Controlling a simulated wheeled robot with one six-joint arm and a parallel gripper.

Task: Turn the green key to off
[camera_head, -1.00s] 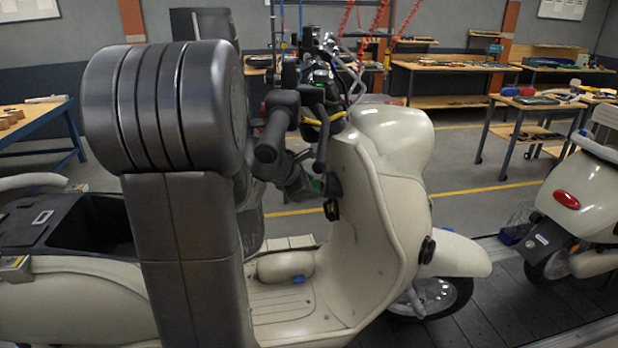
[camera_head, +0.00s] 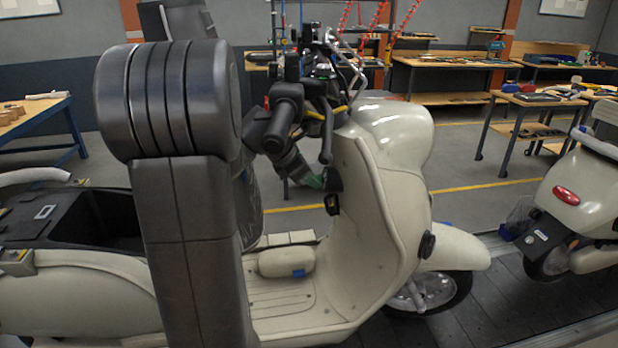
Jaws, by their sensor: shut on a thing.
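The green key (camera_head: 314,181) shows as a small green patch behind the leg shield's rear edge, beside black parts at the lock. My gripper (camera_head: 308,177) reaches it from the left, behind the handlebar and lever, and is shut on the green key. Its fingertips are mostly hidden, and the key's turn angle is too small to read.
My own large arm links cover the left of the scooter. A brake lever (camera_head: 327,135) hangs close to my wrist. A second scooter (camera_head: 590,185) stands at right on the dark slat conveyor (camera_head: 500,300). Workbenches (camera_head: 450,66) line the back.

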